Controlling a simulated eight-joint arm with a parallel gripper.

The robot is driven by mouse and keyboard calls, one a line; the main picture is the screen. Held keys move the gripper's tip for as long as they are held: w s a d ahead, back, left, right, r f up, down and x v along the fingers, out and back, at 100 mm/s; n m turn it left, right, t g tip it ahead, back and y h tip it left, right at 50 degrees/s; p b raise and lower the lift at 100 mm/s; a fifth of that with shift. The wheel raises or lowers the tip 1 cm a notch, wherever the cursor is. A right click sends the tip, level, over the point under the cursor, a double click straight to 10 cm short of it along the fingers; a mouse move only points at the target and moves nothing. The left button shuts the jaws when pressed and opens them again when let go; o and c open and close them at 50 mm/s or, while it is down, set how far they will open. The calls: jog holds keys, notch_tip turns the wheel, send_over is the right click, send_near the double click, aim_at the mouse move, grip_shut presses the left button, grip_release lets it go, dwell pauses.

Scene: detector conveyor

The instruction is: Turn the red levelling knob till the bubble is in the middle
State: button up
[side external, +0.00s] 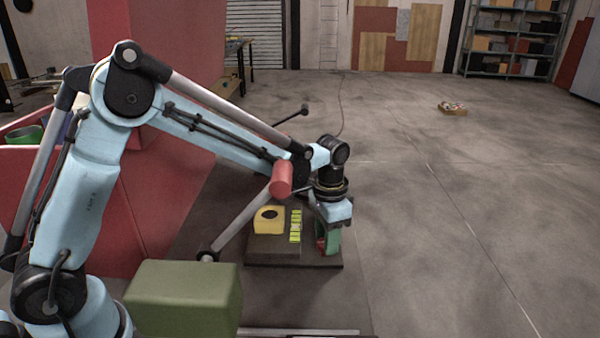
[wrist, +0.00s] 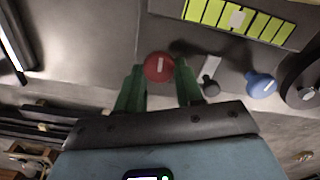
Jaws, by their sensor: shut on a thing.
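The red levelling knob (wrist: 159,67), round with a white mark, sits between the green fingers of my gripper (wrist: 160,76) in the wrist view. My gripper is shut on it. In the side external view my gripper (side external: 327,243) points down at the right of the dark base plate (side external: 270,257) and mostly hides the knob. The yellow-green vial (wrist: 208,12) lies across the top of the wrist view, partly cut by the frame edge. Its pale bubble (wrist: 237,18) shows near the middle of the visible length. The vial also shows in the side external view (side external: 295,226).
A blue knob (wrist: 262,85) and a small dark knob (wrist: 209,82) are right of my gripper in the wrist view. A yellow block (side external: 268,220) with a dark round opening stands left of the vial. An olive box (side external: 185,297) is nearer the camera.

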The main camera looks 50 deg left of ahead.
jog(key=n, duration=0.4)
jog(key=shift+a, duration=0.1)
jog(key=o, duration=1)
jog(key=shift+o, duration=0.2)
notch_tip(320, 180, up, 12)
